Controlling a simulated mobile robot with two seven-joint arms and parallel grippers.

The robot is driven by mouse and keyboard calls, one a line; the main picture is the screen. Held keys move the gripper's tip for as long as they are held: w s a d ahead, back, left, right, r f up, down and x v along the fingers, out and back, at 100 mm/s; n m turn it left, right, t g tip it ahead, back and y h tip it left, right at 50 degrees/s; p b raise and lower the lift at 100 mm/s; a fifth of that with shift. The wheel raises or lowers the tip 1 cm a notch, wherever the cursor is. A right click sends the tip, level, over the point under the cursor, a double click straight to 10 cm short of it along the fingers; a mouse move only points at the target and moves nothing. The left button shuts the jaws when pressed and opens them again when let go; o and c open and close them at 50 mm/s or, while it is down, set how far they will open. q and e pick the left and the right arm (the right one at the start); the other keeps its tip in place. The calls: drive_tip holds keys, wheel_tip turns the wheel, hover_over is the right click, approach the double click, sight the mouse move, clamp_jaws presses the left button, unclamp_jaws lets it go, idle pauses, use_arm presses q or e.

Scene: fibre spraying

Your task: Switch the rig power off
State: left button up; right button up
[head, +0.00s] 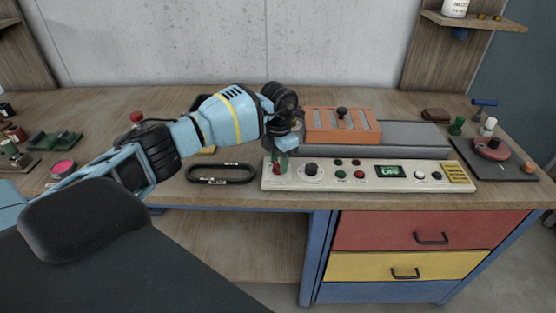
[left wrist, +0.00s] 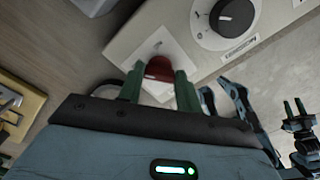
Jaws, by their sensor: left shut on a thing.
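The rig's cream control panel (head: 320,184) lies along the front of the bench. A red switch cap (left wrist: 159,68) stands at the panel's left end. My left gripper (head: 279,163) reaches down over that end, and its green fingers (left wrist: 158,88) are shut on the red switch cap in the left wrist view. The fingers partly hide the switch in the head view. A small display (head: 390,171) on the panel shows green text that appears to read OFF. My right gripper (left wrist: 294,107) shows small at the right of the left wrist view, its green fingers apart and empty.
A black dial (head: 311,169) sits just right of the switch, with red and green buttons beyond. An orange slotted block (head: 342,125) stands behind the panel. A black carabiner-like loop (head: 221,174) lies left of the panel. Drawers (head: 420,232) are below the bench.

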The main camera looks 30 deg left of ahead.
idle(0.3)
use_arm(q)
drive_tip(key=o, duration=1)
drive_tip(key=shift+r, duration=3.85)
